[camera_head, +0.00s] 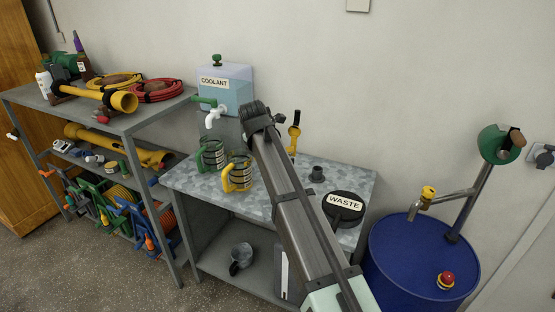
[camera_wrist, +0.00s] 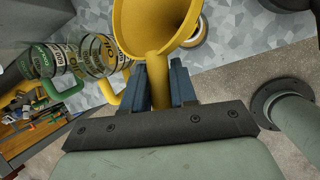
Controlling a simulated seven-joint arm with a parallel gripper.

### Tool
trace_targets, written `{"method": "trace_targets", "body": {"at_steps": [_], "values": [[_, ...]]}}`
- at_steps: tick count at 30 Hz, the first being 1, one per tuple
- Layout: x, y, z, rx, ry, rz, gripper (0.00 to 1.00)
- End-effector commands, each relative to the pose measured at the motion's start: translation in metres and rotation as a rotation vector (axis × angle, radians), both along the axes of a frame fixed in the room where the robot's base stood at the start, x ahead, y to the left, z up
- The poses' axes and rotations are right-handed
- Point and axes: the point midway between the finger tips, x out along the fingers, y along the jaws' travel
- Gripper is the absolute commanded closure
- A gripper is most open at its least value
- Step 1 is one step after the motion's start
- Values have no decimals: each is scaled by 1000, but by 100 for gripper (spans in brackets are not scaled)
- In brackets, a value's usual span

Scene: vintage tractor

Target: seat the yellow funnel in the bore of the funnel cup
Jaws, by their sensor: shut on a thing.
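The yellow funnel (camera_wrist: 160,50) is upright-looking in the wrist view, its wide mouth towards the top of the picture. My gripper (camera_wrist: 159,68) is shut on its narrow spout, one blue finger on each side. The spout's lower end is hidden behind the gripper body. In the head view my arm hides the gripper, and I cannot make out the funnel there. I cannot identify the cup surely in the wrist view.
A green jug (camera_head: 211,155) and a yellow jug (camera_head: 237,174) stand left of my arm on the table (camera_head: 272,208). The coolant tank (camera_head: 226,86) is behind them. The black waste lid (camera_head: 343,207) lies right of the arm. A blue drum (camera_head: 410,265) stands beyond the table's right edge.

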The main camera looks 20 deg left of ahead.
Motion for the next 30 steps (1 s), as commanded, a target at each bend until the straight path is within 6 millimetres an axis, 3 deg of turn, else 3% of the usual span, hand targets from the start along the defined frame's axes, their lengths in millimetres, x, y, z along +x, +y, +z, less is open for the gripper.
{"method": "trace_targets", "body": {"at_steps": [30], "values": [[0,0,30,1,-1,0,100]]}}
